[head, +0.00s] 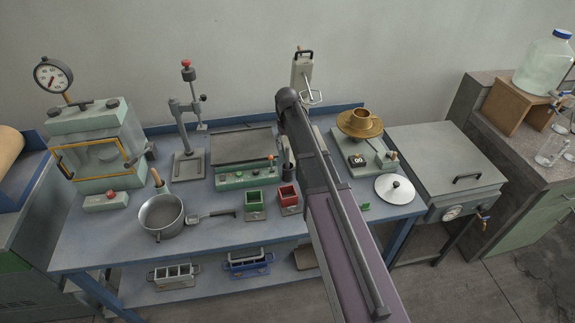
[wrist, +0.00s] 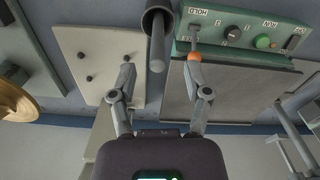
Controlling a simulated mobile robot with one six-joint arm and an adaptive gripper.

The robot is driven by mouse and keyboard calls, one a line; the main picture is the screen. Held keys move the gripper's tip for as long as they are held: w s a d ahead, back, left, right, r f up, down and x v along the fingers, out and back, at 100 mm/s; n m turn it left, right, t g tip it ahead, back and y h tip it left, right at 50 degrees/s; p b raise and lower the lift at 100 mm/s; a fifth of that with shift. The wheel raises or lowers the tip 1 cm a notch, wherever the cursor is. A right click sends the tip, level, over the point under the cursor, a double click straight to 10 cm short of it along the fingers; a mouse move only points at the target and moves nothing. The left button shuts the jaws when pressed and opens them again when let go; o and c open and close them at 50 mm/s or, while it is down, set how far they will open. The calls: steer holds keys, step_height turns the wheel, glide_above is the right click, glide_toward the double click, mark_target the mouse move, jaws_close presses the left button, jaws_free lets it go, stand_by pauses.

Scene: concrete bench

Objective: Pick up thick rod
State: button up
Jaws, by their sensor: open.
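The thick rod (wrist: 157,53) is a plain grey rod with a rounded end. It stands in a dark cylindrical holder (wrist: 157,20), with its lower part hidden inside. In the wrist view my gripper (wrist: 160,68) is open and empty, one finger on each side of the rod's free end, with clear gaps. In the head view the dark holder (head: 289,168) stands on the bench just left of my arm. My gripper is hidden behind my arm there.
The green control box (wrist: 245,40) is close to the holder; its orange-tipped lever (wrist: 194,52) is by my right finger. A pale plate with dark knobs (wrist: 98,58) lies on the other side. Red (head: 289,198) and green (head: 254,205) bins stand in front of the holder.

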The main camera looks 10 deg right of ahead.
mark_target(287, 153)
steer(key=shift+d+f+b, duration=0.1)
steer(key=shift+f+b, duration=1.85)
steer(key=shift+f, duration=0.3)
jaws_close()
